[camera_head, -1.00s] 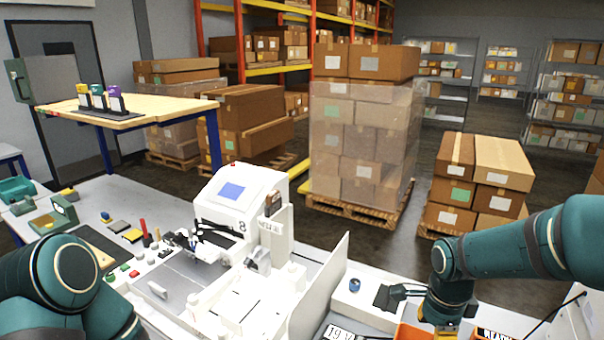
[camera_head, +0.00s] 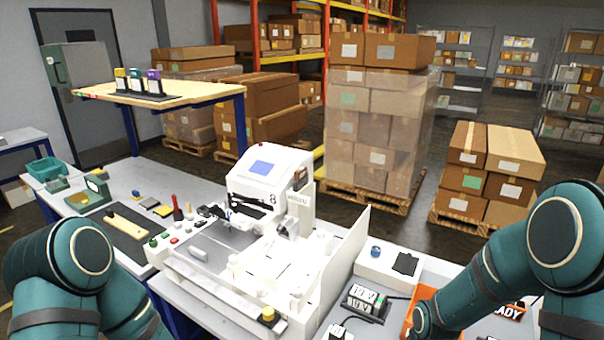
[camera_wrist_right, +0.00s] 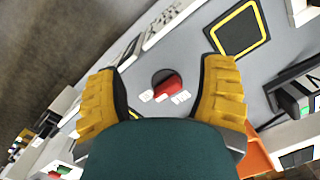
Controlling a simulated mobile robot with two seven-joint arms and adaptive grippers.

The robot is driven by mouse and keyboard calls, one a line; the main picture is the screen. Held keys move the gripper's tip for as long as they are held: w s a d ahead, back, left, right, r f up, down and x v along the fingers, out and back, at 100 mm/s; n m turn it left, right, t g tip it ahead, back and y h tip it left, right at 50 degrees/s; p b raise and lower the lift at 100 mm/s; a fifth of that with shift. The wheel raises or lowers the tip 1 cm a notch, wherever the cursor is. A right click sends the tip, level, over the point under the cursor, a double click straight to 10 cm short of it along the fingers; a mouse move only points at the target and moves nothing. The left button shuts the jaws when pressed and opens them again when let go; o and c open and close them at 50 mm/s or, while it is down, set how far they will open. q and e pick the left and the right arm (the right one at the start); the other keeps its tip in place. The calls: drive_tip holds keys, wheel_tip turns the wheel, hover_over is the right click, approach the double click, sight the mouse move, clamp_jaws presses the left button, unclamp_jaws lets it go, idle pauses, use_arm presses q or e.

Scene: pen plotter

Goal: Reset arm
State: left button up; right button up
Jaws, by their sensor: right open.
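The white plotter machine (camera_head: 268,175) with a blue screen stands on the workbench in the head view. My right arm (camera_head: 510,255) comes in from the right and bends down toward the bench's front edge. Its gripper does not show in the head view. In the right wrist view my right gripper (camera_wrist_right: 168,78) has its two yellow ribbed fingers spread apart with nothing between them. A dark round recess with a red part (camera_wrist_right: 168,82) and small white pieces appears beyond the fingers. My left arm (camera_head: 75,265) shows at the lower left, its gripper out of frame.
An orange tray (camera_head: 412,318) lies beside my right arm. A digit counter (camera_head: 362,302) and a white box with a blue knob (camera_head: 375,251) stand right of the plotter's clear panel (camera_head: 345,255). A raised wooden shelf (camera_head: 185,92) is at the back left.

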drive_tip(key=s+a+f+n+y, duration=0.3)
drive_tip(key=s+a+f+n, duration=0.7)
drive_tip(key=s+f, duration=0.45)
drive_tip(key=w+a+f+t+b, duration=0.2)
drive_tip(key=w+f+b, duration=0.2)
drive_tip(key=w+b, duration=0.3)
drive_tip(key=b, duration=0.2)
drive_tip(key=shift+a+f+n+b, duration=0.3)
drive_tip(key=shift+f, duration=0.1)
drive_tip(key=shift+w, duration=0.1)
